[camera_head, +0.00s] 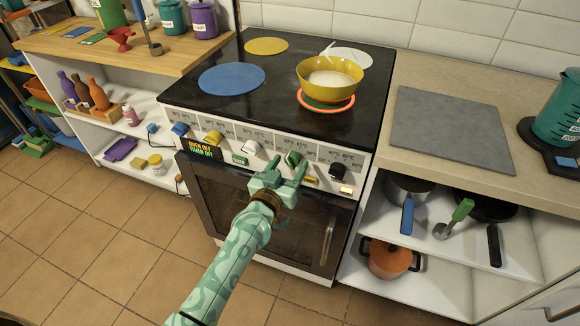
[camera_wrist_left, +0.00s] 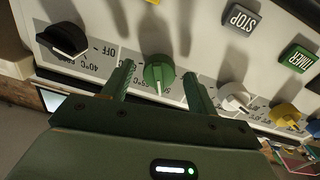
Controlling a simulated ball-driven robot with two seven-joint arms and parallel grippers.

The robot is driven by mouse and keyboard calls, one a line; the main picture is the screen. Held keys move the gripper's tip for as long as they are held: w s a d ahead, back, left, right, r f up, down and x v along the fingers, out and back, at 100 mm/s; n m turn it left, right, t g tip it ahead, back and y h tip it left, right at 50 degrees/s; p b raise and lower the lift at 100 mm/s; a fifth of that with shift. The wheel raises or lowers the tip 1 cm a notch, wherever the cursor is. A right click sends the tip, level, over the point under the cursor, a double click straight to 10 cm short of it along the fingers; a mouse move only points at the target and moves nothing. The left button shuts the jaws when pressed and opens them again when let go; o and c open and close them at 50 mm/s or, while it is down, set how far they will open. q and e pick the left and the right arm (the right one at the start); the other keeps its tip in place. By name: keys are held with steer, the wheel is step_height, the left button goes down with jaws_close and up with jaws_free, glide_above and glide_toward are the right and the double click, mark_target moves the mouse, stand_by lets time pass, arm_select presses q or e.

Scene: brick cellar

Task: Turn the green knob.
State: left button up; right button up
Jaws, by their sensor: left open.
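The green knob (camera_head: 293,158) is on the sloping front panel of the stove (camera_head: 190,100), between a white knob (camera_head: 251,147) and a black knob (camera_head: 337,171). In the left wrist view the green knob (camera_wrist_left: 158,72) shows a pale pointer line. My left gripper (camera_head: 285,166) is open in front of the panel. In the left wrist view its two fingers stand on either side of the green knob, with gaps; I cannot tell how deep they reach around it. My right gripper is out of view.
A yellow bowl (camera_head: 330,68) with pale contents stands on the stove over a glowing red ring (camera_head: 326,109). A blue knob (camera_head: 180,128) and a yellow knob (camera_head: 213,138) are further left. The oven handle (camera_head: 328,240) is below. Open floor (camera_head: 110,255) lies left.

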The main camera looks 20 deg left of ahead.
arm_select(q)
steer(key=shift+w, duration=0.3)
steer(key=c, duration=1)
steer(key=n+p, duration=0.1)
steer(key=n, duration=0.4)
steer(key=shift+n+p, duration=0.6)
steer(key=shift+n, duration=1.9)
